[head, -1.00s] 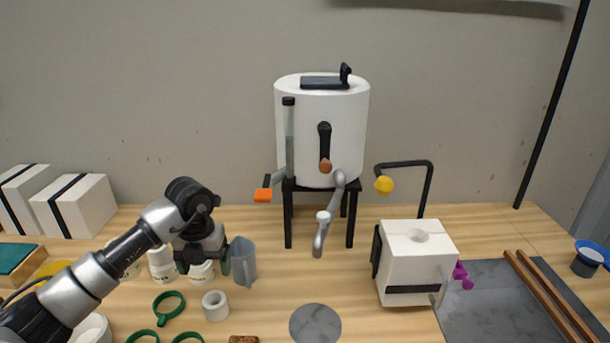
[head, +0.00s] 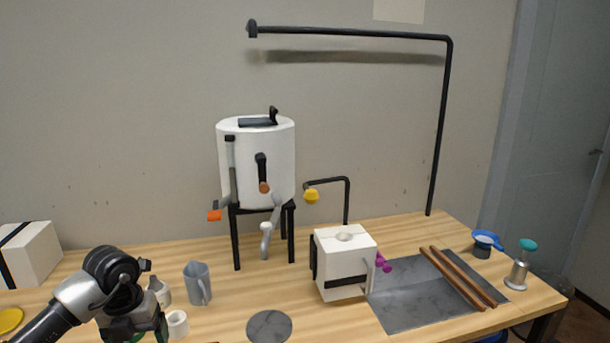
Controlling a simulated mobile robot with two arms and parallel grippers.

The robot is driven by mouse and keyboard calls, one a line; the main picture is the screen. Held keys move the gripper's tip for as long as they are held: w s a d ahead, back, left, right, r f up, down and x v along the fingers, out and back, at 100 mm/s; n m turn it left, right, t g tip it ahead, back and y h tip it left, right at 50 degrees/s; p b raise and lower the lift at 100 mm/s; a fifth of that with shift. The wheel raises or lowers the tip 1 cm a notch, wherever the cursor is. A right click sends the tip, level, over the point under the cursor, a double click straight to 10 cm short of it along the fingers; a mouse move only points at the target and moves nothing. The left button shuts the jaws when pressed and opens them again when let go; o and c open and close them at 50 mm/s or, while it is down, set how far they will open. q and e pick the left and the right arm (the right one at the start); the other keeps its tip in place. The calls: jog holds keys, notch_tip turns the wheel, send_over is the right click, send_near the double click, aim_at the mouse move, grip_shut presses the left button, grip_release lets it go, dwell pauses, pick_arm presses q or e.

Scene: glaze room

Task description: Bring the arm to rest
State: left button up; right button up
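My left arm comes in from the lower left. Its gripper (head: 134,334) points down at the bottom edge of the head view, over the left part of the table. Its fingers look spread apart with nothing held between them, though their tips are partly cut off by the frame edge. A white jar (head: 160,292) stands just behind it, and a white roll-like ring (head: 177,324) lies just to its right. My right gripper is not in view.
A grey jug (head: 198,284) stands right of my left gripper. A white tank on a black stand (head: 256,165), a white box-shaped device (head: 343,262) and a grey slab (head: 405,310) with brown rods are farther right. Bare wood (head: 235,291) lies between jug and device.

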pick_arm(q)
jog(key=s+d+f+m+t+h, duration=0.1)
jog(key=s+d+m+t+h, duration=0.1)
jog(key=d+h, duration=1.2)
jog(key=s+d+r+n+t+h, duration=0.2)
jog(key=d+r+n+t+h, duration=0.1)
jog(key=d+r+n+t, duration=0.65)
jog(key=s+a+f+n+t+y, duration=0.4)
jog(key=a+f+n+y, duration=0.85)
jog(key=n+y, duration=0.8)
jog(key=s+f+n+g+h, duration=0.2)
jog(key=s+f+g, duration=0.35)
jog(key=s, duration=0.45)
jog(key=s+f+n+g+h, duration=0.1)
jog(key=s+f+n+g, duration=0.1)
jog(key=s+f+g, duration=0.45)
notch_tip(320, 180, down, 22)
jog(key=s+r+g, duration=0.1)
jog(key=s, duration=0.1)
jog(key=s+a+f+g, duration=0.1)
jog(key=s+a+f, duration=0.2)
jog(key=s+f, duration=1.4)
notch_tip(320, 180, down, 2)
jog(key=shift+s+f+m+g, duration=0.1)
jog(key=shift+s+m+g, duration=0.1)
jog(key=shift+m+g, duration=0.2)
